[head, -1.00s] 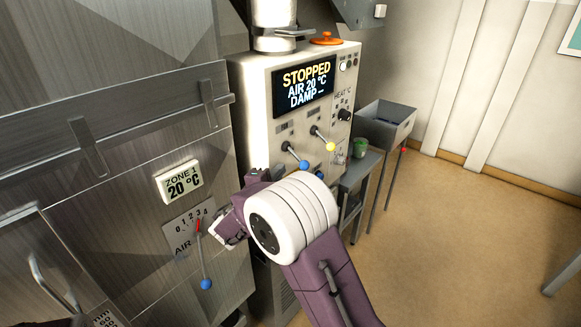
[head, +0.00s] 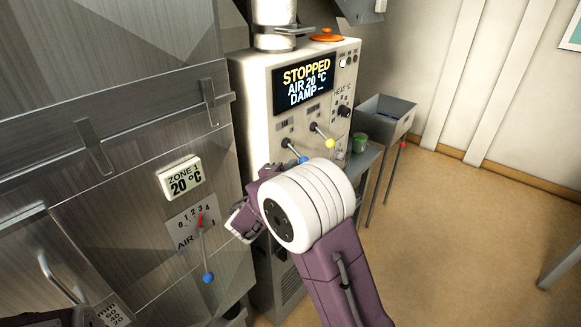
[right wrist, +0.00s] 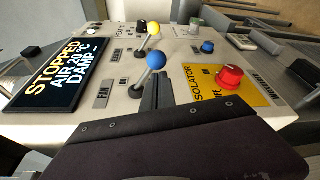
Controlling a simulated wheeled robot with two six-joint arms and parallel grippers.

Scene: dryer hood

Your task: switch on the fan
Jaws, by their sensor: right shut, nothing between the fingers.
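The control panel (head: 262,75) is a pale cabinet whose display (head: 304,84) reads STOPPED, AIR 20 °C, DAMP. The lever with the blue ball (right wrist: 156,60) stands beside the FAN label (right wrist: 103,94); in the head view its ball (head: 302,160) is partly hidden by my right wrist. A second lever with a yellow ball (right wrist: 154,28) is beyond it. My right gripper (right wrist: 155,92) is shut and empty, its narrow tip close to the blue-ball lever. Contact cannot be told. In the head view the wrist hides most of the fingers. My left gripper is not clearly visible.
A red isolator knob (right wrist: 230,77) on a yellow plate (right wrist: 258,97) is close beside the levers. Left is the steel hood with an AIR lever ending in a blue ball (head: 208,278). A green cup (head: 360,142) and a grey basin (head: 400,112) are on the right.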

